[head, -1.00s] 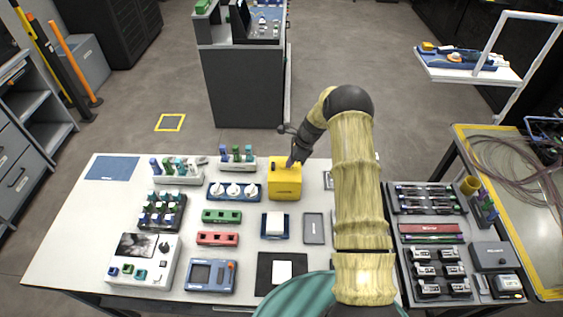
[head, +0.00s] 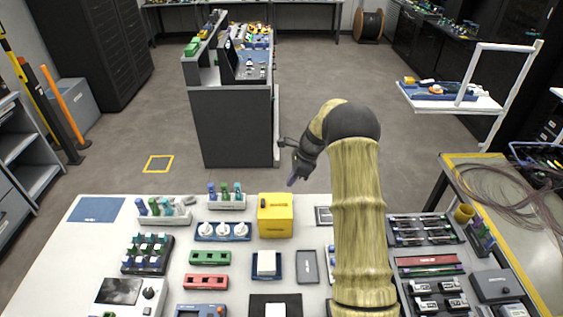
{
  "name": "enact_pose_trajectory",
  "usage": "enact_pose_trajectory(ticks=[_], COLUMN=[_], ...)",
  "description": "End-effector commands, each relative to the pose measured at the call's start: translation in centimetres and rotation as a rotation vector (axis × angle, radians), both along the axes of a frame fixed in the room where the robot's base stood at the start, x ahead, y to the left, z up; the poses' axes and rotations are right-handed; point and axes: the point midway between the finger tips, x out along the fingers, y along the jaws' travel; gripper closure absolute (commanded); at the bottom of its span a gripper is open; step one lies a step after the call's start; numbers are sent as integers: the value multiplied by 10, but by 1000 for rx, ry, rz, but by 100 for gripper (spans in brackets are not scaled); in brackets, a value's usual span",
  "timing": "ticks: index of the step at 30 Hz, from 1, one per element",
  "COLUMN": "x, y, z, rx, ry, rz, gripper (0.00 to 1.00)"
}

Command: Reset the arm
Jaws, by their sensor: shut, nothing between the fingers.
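My arm rises from the bottom right of the middle in the head view, in a yellow padded sleeve, and bends over at a dark joint. My gripper (head: 292,181) hangs from it, pointing down and to the left. It is small in this view; it is shut and holds nothing. It appears above and beyond the back edge of the white table (head: 60,265), just above and right of the yellow box (head: 276,216) in the picture, apart from it. My arm hides part of the table's right side.
Tool holders, green (head: 210,258) and red (head: 206,282) blocks and a white pad on a blue tray (head: 266,265) cover the table. A dark tray (head: 424,229) of tools lies right of my arm. A grey cabinet (head: 232,125) stands beyond; open floor lies around it.

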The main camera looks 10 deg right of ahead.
Motion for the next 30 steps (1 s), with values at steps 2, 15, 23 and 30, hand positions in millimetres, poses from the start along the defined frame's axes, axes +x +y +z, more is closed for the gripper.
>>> enact_pose_trajectory(ticks=[2, 15, 23, 30], x=[0, -62, -143, -228], y=[0, 23, 41, 53], z=[0, 50, 90, 111], rx=[0, -168, -331, -458], ry=[0, -132, -257, -356], rz=[0, 408, 879, 1331], gripper=[100, 100, 100, 100])
